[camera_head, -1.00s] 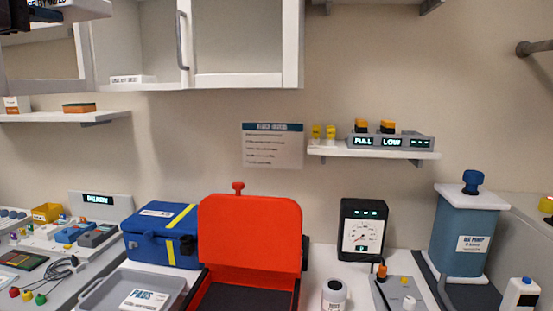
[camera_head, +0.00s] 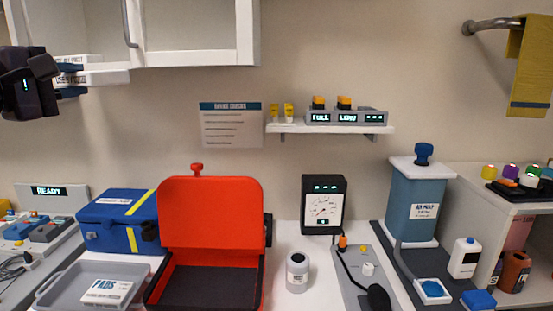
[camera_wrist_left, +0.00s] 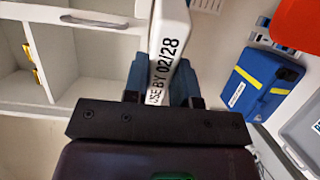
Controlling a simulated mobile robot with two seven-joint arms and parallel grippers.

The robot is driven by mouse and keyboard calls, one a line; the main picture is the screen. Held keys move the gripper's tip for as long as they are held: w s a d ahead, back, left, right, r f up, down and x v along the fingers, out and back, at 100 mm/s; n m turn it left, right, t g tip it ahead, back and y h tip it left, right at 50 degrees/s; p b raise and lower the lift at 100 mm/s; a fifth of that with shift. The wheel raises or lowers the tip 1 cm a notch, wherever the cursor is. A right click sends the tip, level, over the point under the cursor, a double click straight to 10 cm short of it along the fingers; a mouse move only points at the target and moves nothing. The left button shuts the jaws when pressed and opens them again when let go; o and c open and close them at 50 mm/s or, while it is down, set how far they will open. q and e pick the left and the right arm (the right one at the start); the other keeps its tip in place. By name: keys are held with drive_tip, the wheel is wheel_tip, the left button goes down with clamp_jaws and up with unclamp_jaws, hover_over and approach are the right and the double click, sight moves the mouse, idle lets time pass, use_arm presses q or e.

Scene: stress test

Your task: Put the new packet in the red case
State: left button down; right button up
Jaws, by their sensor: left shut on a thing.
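My left gripper (camera_head: 70,78) is at the upper left of the head view, in front of the wall cabinet. It is shut on a white packet (camera_head: 105,77). In the left wrist view the packet (camera_wrist_left: 170,45) stands between the fingers and reads "USE BY 02/28". The red case (camera_head: 212,213) stands open on the counter, lid upright, its dark inside empty where visible. It lies below and to the right of my left gripper. Another white packet marked "PADS" (camera_head: 103,290) lies in the grey tray (camera_head: 60,292). My right gripper is not in view.
A blue case (camera_head: 110,222) with a yellow stripe stands left of the red case. A grey-white jar (camera_head: 297,272), a gauge (camera_head: 323,205) and a blue pump (camera_head: 414,203) stand to the right. A wall shelf (camera_head: 330,128) hangs above. The air above the red case is clear.

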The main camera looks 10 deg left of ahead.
use_arm(q)
drive_tip(key=w+d+f+m+g+h, duration=0.15)
drive_tip(key=d+f, duration=0.25)
drive_tip(key=f, duration=0.7)
drive_tip(key=w+d+f+m+h, duration=0.1)
drive_tip(key=d+f+h, duration=0.15)
drive_tip(key=f, duration=0.75)
drive_tip(key=shift+m+h, duration=0.35)
drive_tip(key=shift+h, duration=0.05)
drive_tip(key=shift+s+d+f, duration=1.25)
drive_tip(key=shift+d+f, duration=0.6)
drive_tip(key=shift+f, duration=1.35)
drive_tip(key=shift+s+d+f, duration=1.3)
drive_tip(key=shift+d+f, duration=0.5)
drive_tip(key=shift+f, duration=1.45)
drive_tip(key=shift+s+d+f, duration=1.25)
drive_tip(key=shift+d+f, duration=0.6)
drive_tip(key=shift+f, duration=1.35)
drive_tip(key=shift+a, duration=0.1)
drive_tip(key=shift+d, duration=0.2)
